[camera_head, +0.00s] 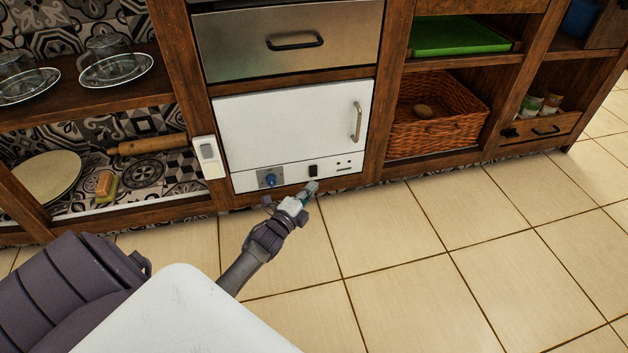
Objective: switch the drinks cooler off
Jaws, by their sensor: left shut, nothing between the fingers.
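The drinks cooler, seemingly the white unit (285,125) with a closed door and a metal handle, is built into the wooden shelving. The strip below its door has a black rocker switch (313,170) and a blue knob (271,180) on a grey plate. My left gripper (312,186) is shut and empty, its fingertips just below the black switch. I cannot tell whether they touch the panel. Which way the rocker is set is too small to tell. My right gripper is not in view.
A white wall switch (208,157) sits on the post left of the unit. A steel drawer (288,40) is above. A wicker basket (440,128) stands to the right. The tiled floor (450,250) in front is clear.

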